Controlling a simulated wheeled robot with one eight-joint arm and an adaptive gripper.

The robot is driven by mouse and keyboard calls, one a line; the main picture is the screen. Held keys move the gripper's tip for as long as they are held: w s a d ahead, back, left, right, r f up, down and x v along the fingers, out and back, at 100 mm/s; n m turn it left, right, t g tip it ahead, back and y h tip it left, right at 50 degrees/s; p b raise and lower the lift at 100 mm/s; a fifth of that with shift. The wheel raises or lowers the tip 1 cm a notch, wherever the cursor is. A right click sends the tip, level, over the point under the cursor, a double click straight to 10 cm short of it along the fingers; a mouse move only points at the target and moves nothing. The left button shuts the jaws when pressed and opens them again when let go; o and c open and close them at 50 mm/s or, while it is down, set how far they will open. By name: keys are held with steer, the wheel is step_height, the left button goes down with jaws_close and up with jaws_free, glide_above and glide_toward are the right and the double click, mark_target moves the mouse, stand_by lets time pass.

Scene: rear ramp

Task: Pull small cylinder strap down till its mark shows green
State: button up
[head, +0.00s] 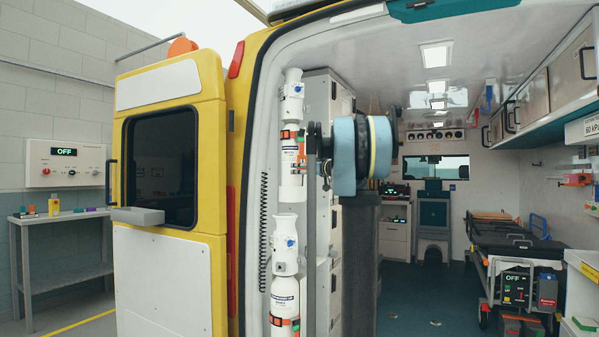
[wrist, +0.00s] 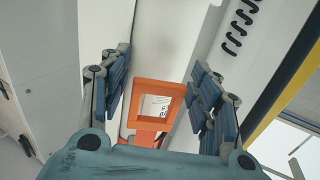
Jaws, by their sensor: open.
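In the head view a white upper cylinder (head: 291,105) with orange bands stands upright in the door opening, and a white lower cylinder (head: 285,262) with an orange band stands below it. I cannot tell for sure which is the small one. In the wrist view an orange square strap loop (wrist: 179,90) appears between the fingers, with white printed surface showing through its hole. My gripper (wrist: 160,88) is open, one blue-padded finger on each side of the loop. I cannot tell whether either touches it. No strap mark's colour is readable. My arm partly hides the cylinders' right side.
The open yellow door (head: 170,200) stands left of the cylinders. A black coiled cord (head: 264,230) hangs just left of them. A stretcher (head: 515,240) stands inside at right. The blue floor (head: 430,300) between is clear.

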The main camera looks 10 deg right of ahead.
steer(key=v, duration=1.1)
steer(key=shift+s+d, duration=0.15)
steer(key=shift+s, duration=0.2)
steer(key=s+a+f+g+h, duration=0.1)
steer(key=s+a+f+g, duration=0.2)
steer(key=s+a+f, duration=0.35)
steer(key=s+a+f+m+g, duration=0.1)
steer(key=s+a+f+g, duration=0.15)
steer(key=s+f, duration=0.65)
steer(key=s+a+f+g+h, duration=0.1)
steer(key=s+a+f+g, duration=0.2)
steer(key=s+a+f, duration=0.5)
steer(key=s+d+f+m+g+h, duration=0.2)
steer(key=s+d+f, duration=0.3)
steer(key=s+f, duration=0.6)
steer(key=s+d+f+m+g+h, duration=0.2)
steer(key=s+d+f+h, duration=0.3)
steer(key=s+f, duration=0.7)
step_height(320, 180, down, 7)
steer(key=shift+s+r+m+h, duration=0.25)
steer(key=shift+s+m+h, duration=0.05)
steer(key=shift+m, duration=0.3)
steer(key=shift+g, duration=0.25)
steer(key=shift+w+r, duration=0.2)
steer(key=shift+w, duration=0.2)
